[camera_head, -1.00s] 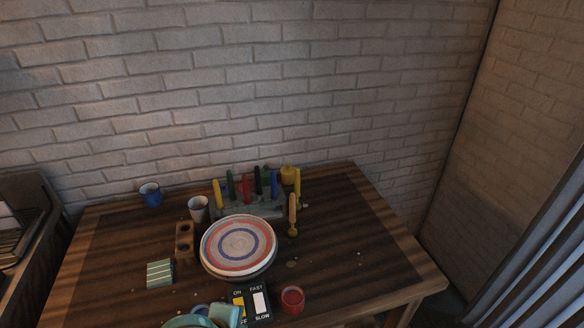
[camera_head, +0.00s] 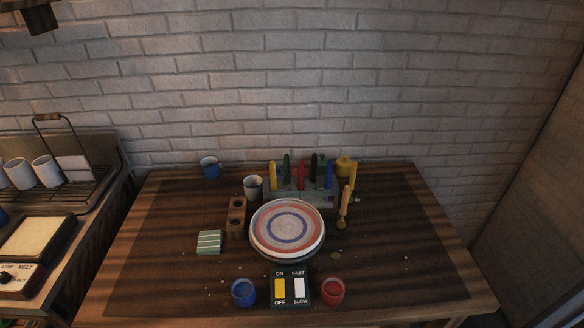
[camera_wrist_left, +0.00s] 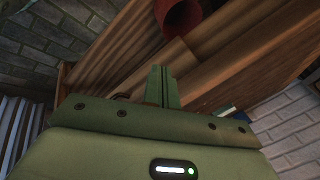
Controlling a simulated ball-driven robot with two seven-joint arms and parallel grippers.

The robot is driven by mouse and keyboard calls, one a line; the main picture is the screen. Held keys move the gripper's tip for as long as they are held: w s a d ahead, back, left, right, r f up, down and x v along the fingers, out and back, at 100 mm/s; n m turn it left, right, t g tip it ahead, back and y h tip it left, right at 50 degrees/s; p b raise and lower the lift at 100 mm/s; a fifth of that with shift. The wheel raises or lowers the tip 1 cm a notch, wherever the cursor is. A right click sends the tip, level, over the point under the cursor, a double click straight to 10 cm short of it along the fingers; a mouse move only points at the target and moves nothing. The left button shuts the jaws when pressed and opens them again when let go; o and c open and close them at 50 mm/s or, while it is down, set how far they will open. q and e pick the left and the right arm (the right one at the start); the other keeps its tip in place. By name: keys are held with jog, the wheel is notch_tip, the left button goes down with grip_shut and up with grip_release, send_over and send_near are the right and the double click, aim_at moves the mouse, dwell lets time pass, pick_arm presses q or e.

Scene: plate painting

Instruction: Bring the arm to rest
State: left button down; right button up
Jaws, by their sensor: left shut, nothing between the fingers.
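My left gripper (camera_wrist_left: 161,87) shows in the left wrist view, with its green fingers together and nothing between them. It is not in the head view. My right gripper is in neither view. In the head view the plate (camera_head: 288,229), painted with red and blue rings, sits on a round base on the wooden table (camera_head: 400,270). The control box (camera_head: 290,287) with a yellow and a white switch lies in front of it.
A blue pot (camera_head: 243,292) and a red pot (camera_head: 333,291) flank the control box. Behind the plate stand a rack with several coloured pens (camera_head: 301,176), a white cup (camera_head: 253,187) and a blue cup (camera_head: 209,168). A striped sponge (camera_head: 209,242) lies left. The table's right side is clear.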

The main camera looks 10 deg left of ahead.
pick_arm(q)
jog(key=s+d+f+n+g+h, duration=0.1)
jog(key=s+f, duration=0.4)
jog(key=f, duration=0.3)
jog(key=s+d+f+g+h, duration=0.1)
jog(key=s+f, duration=0.4)
jog(key=f, duration=0.3)
jog(key=s+f+n+g, duration=0.1)
jog(key=s+f, duration=0.2)
jog(key=s, duration=0.3)
jog(key=s+a+f+n+g, duration=0.1)
jog(key=s+f, duration=0.3)
jog(key=s, duration=0.3)
jog(key=shift+f, duration=0.1)
